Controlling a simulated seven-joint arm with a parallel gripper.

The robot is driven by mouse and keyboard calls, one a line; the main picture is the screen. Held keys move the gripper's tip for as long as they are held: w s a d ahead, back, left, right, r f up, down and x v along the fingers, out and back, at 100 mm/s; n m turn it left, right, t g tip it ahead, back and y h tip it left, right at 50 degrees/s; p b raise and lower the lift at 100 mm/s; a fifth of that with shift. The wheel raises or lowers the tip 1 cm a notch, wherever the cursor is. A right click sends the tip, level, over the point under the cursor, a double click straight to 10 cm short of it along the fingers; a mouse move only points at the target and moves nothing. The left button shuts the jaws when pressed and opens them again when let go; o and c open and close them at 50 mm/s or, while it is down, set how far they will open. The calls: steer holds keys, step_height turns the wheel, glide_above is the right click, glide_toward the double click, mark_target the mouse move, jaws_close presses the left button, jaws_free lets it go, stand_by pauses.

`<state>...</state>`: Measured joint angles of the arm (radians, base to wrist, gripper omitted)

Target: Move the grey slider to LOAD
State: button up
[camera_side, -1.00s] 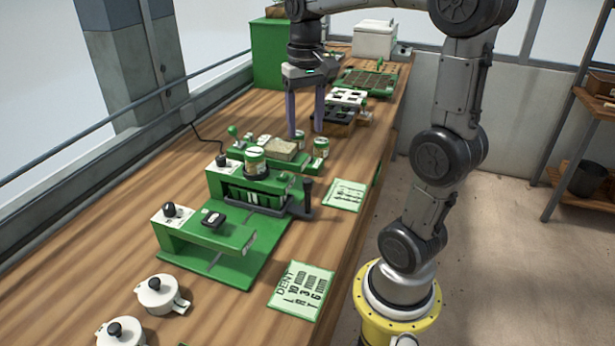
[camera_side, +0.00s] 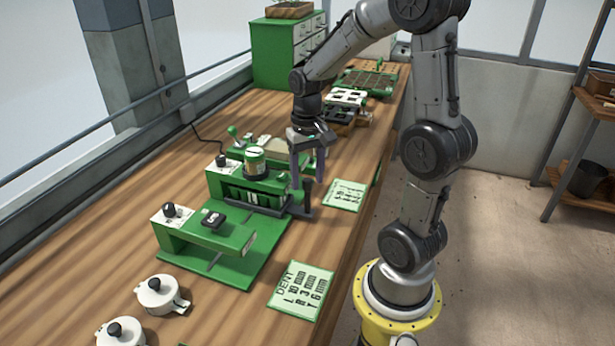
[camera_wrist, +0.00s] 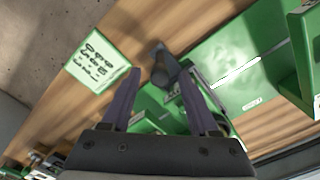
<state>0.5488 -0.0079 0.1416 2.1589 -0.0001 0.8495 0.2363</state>
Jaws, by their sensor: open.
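The grey slider (camera_side: 268,209) is a dark grey bar along the front of the green seeder (camera_side: 235,262), with an upright dark handle (camera_side: 307,193) at its right end. My gripper (camera_side: 308,185) points down at this handle, fingers open, one on each side of it in the picture. In the wrist view the dark handle (camera_wrist: 162,68) shows between and just beyond the open fingertips (camera_wrist: 158,73). I cannot tell whether the fingertips reach down past its top. No LOAD mark can be read; the slider's far side is hidden by the green body.
A tin (camera_side: 255,163) stands on the seeder's green block. Printed cards (camera_side: 345,195) and (camera_side: 302,290) lie on the bench to the right. White lidded pots (camera_side: 160,296) stand at the front left. Trays (camera_side: 347,98) lie behind.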

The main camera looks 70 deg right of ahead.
steer(key=shift+f, duration=0.25)
jaws_close()
stand_by(1.4)
